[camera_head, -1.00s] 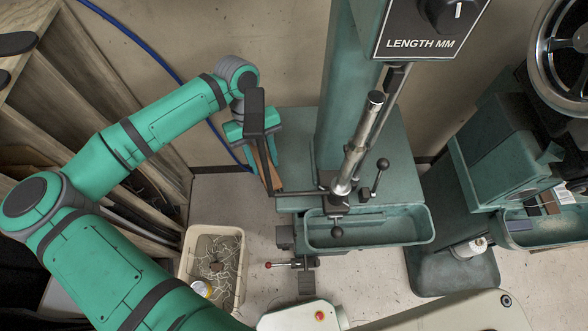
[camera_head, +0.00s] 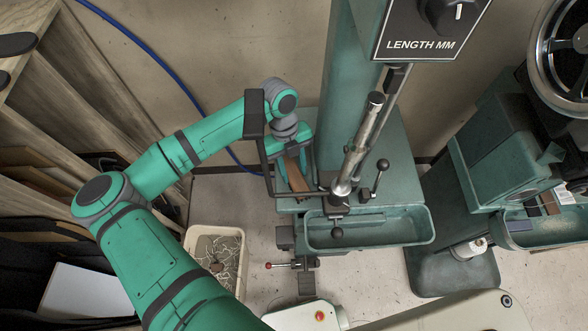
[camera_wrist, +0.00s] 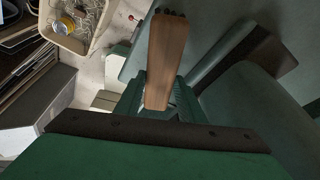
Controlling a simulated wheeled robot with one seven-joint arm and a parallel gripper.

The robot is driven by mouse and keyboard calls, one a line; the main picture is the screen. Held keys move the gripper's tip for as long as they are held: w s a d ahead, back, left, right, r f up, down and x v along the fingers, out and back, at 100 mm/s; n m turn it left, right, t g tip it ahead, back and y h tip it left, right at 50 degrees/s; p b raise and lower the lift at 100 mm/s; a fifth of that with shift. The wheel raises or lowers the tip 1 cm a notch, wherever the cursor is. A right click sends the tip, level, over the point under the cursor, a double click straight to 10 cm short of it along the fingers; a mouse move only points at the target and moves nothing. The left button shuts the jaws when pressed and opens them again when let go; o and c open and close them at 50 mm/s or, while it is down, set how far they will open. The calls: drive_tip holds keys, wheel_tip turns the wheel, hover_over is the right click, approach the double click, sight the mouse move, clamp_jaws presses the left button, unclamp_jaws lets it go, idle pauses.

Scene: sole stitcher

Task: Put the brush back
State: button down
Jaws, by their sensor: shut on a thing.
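The brush (camera_head: 299,178) has a brown wooden handle. My gripper (camera_head: 294,168) is shut on it and holds it above the left side of the stitcher's green base, beside the column. In the wrist view the brush (camera_wrist: 166,58) points away from my gripper, with a dark end at the top of the picture. The green tray (camera_head: 425,232) at the front of the machine is to the right of and below the brush in the head view, and looks empty. My gripper's fingers are partly hidden in the head view.
A metal rod with lever knobs (camera_head: 382,165) stands close to the right of my gripper. A cream bin (camera_head: 190,240) with tangled thread is on the floor at lower left. A red-tipped lever (camera_head: 270,265) sticks out below. A second machine (camera_head: 490,170) stands at right.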

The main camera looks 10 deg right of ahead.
sight(289, 163)
drive_tip(key=shift+d+f, duration=0.2)
drive_tip(key=shift+f, duration=0.15)
drive_tip(key=c, duration=1.2)
unclamp_jaws()
drive_tip(key=shift+v, duration=6.15)
drive_tip(key=shift+s, duration=0.15)
